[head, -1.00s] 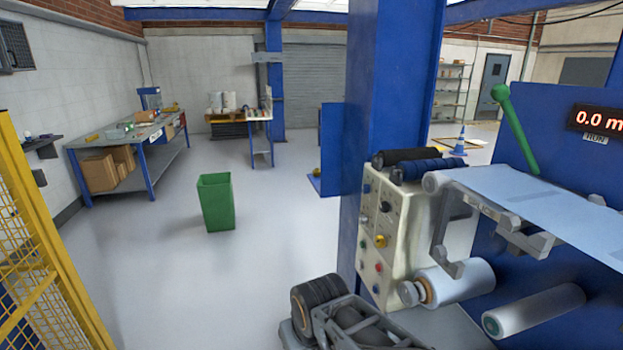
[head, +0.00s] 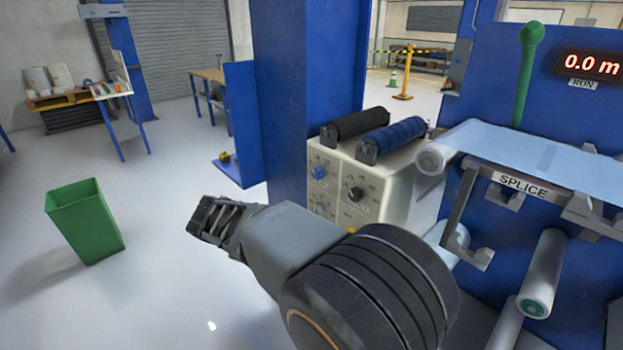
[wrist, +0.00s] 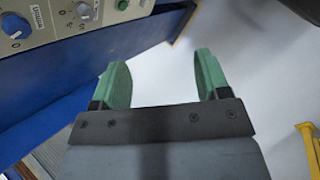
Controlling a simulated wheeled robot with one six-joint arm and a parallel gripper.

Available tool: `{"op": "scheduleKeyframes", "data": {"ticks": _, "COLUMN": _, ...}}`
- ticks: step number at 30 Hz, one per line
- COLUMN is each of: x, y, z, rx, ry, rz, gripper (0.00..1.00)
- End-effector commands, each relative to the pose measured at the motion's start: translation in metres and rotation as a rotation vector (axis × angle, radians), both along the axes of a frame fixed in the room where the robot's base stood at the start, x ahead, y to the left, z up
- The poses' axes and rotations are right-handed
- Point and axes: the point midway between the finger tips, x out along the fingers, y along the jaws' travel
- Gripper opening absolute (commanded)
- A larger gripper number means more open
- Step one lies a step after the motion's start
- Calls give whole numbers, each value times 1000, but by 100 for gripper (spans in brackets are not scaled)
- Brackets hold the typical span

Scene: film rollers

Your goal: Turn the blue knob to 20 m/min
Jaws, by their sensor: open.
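The blue knob (head: 319,172) is on the upper left of the cream control panel's front face in the head view. A blue knob (wrist: 14,24) also shows at the top left corner of the wrist view, with dial marks around it. My gripper (wrist: 160,75) has two green fingers spread wide with nothing between them, below and to the right of that knob and apart from the panel. In the head view my arm covers the lower part of the panel. The red display (head: 591,65) reads "0.0 m", cut off at the frame edge, with "RUN" under it.
A black dial (head: 355,193) sits right of the blue knob. A black roller (head: 355,124) and a blue roller (head: 395,138) lie on top of the panel box. A blue column (head: 305,90) stands just behind it. A green bin (head: 85,225) stands on open floor at left.

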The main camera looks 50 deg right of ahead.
Motion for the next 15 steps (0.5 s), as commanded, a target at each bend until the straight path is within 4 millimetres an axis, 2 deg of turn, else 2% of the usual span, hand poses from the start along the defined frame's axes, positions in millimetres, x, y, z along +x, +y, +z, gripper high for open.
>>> {"op": "scheduleKeyframes", "data": {"ticks": 1, "x": 14, "y": -22, "z": -5, "rx": -107, "ry": 96, "rz": 48, "gripper": 69}}
{"op": "scheduleKeyframes", "data": {"ticks": 3, "x": 32, "y": -51, "z": 0, "rx": -262, "ry": 228, "rz": 116, "gripper": 69}}
{"op": "scheduleKeyframes", "data": {"ticks": 6, "x": 58, "y": -84, "z": 8, "rx": -456, "ry": 402, "rz": 193, "gripper": 69}}
{"op": "scheduleKeyframes", "data": {"ticks": 10, "x": 88, "y": -112, "z": 16, "rx": -654, "ry": 581, "rz": 257, "gripper": 69}}
{"op": "scheduleKeyframes", "data": {"ticks": 15, "x": 113, "y": -129, "z": 22, "rx": -807, "ry": 718, "rz": 297, "gripper": 69}}
